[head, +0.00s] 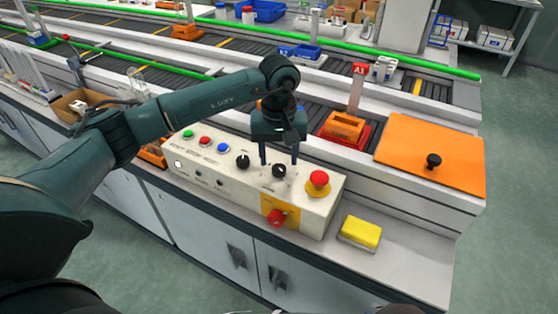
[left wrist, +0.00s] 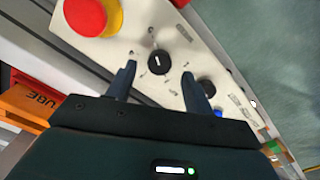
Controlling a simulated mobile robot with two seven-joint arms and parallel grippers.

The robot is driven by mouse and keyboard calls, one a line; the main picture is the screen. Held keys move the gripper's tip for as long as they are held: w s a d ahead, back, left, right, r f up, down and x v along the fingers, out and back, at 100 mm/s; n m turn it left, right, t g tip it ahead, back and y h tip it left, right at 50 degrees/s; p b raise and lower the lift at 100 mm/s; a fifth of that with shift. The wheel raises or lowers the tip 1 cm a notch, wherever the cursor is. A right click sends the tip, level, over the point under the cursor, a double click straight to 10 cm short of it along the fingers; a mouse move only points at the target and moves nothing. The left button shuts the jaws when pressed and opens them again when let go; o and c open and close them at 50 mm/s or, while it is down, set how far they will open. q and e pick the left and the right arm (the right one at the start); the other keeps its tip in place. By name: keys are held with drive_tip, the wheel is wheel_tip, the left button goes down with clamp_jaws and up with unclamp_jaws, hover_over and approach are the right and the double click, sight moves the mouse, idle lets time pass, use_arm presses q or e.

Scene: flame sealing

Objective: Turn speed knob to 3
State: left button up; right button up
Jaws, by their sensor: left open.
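A cream control box (head: 215,183) carries two black knobs. The right knob (head: 279,171) sits beside the red emergency button (head: 319,178); the left knob (head: 243,161) is nearer the coloured buttons. I cannot read which is marked speed. My left gripper (head: 279,160) points down over the right knob, open, with its fingers on either side. In the left wrist view the right knob (left wrist: 158,60) shows a white pointer line between and beyond the fingertips (left wrist: 160,72). I cannot tell whether they touch it. Its scale marks are too small to read. My right gripper is not in view.
A red rotary switch on a yellow plate (head: 279,217) is on the box's front. A yellow block (head: 360,232) lies right of the box on the white counter. Behind are an orange block on a red base (head: 343,126) and an orange plate with a black knob (head: 433,160).

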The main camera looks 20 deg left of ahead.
sight(279, 171)
use_arm(q)
drive_tip(key=shift+f, duration=1.4)
drive_tip(key=shift+c, duration=0.2)
drive_tip(key=c, duration=0.9)
